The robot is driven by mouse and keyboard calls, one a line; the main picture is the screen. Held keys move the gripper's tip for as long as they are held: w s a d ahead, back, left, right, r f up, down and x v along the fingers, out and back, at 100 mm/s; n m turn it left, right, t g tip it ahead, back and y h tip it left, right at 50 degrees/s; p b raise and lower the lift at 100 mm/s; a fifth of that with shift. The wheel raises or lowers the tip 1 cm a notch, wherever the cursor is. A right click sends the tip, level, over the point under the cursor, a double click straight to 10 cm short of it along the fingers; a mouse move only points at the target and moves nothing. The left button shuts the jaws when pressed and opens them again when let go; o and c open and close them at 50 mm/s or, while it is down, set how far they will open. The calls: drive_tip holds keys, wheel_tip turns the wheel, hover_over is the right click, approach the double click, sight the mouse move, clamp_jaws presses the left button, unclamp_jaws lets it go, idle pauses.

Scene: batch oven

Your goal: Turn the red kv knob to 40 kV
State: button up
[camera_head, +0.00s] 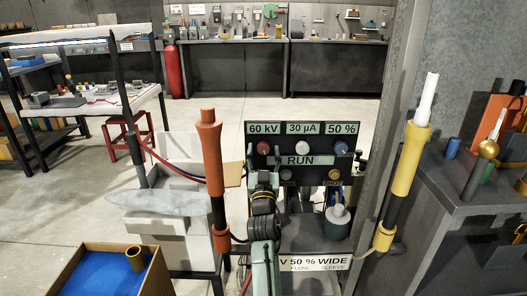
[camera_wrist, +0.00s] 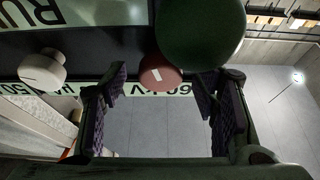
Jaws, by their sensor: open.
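The red kV knob (camera_head: 263,147) sits on the dark control panel under a sign (camera_head: 264,128) reading 60 kV. In the wrist view the red knob (camera_wrist: 160,75) shows a white pointer mark, and the kV sign appears upside down beside it. My gripper (camera_wrist: 160,90) is open, with one dark ridged finger on each side of the red knob; I cannot tell whether either touches it. In the head view my gripper (camera_head: 262,180) is just below the red knob, its fingertips hard to make out.
A white knob (camera_head: 302,147) and a blue knob (camera_head: 341,147) stand right of the red one. A large green round control (camera_wrist: 200,30) is close to my gripper in the wrist view. An orange-handled tool (camera_head: 208,150) stands left and a yellow-handled one (camera_head: 408,160) right.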

drive_tip(key=shift+w+r, duration=0.1)
drive_tip(key=shift+w, duration=0.1)
drive_tip(key=c, duration=1.2)
